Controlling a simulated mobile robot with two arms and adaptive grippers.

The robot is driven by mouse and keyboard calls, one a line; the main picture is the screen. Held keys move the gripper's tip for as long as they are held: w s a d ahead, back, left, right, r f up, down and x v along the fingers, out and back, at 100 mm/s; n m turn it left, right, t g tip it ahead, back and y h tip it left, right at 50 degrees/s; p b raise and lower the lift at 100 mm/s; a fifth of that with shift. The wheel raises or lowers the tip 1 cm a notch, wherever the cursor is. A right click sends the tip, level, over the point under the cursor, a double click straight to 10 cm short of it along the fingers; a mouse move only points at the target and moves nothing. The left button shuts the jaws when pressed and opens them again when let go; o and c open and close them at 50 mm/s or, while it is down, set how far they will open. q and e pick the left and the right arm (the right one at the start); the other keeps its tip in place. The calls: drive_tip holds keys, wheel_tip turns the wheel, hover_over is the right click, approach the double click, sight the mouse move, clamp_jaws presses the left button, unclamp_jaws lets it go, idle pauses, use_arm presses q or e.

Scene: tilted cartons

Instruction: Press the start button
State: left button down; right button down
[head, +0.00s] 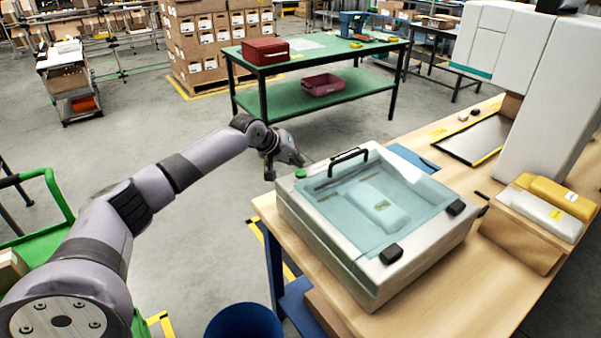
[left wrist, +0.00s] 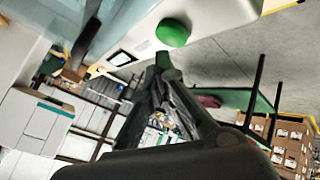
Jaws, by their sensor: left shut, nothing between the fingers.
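The green start button (head: 300,174) is a round cap on the far left corner of a white box-shaped machine (head: 345,275) with a clear, shut lid (head: 385,205). In the left wrist view the button (left wrist: 173,32) shows large, just beyond the fingertips. My left gripper (head: 301,160) is shut and empty. Its tips are close behind the button in the head view. In the left wrist view the shut fingertips (left wrist: 166,66) appear just below the button, with a small gap in the picture. I cannot tell the exact distance. My right gripper is not in view.
The machine stands on a wooden table (head: 440,290). A black handle (head: 348,158) rises from the lid near the button. A wooden box with packages (head: 525,235) stands to the right. A green table (head: 350,55) stands behind, with open floor between.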

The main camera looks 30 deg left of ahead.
sight(298, 171)
use_arm(q)
drive_tip(key=shift+f, duration=0.1)
idle(0.4)
drive_tip(key=shift+f, duration=0.35)
drive_tip(key=shift+f, duration=0.5)
idle(0.7)
drive_tip(key=shift+r+p, duration=0.9)
drive_tip(key=shift+p, duration=0.35)
wheel_tip(298, 171, up, 5)
drive_tip(key=p, duration=0.5)
drive_tip(key=shift+r, duration=0.1)
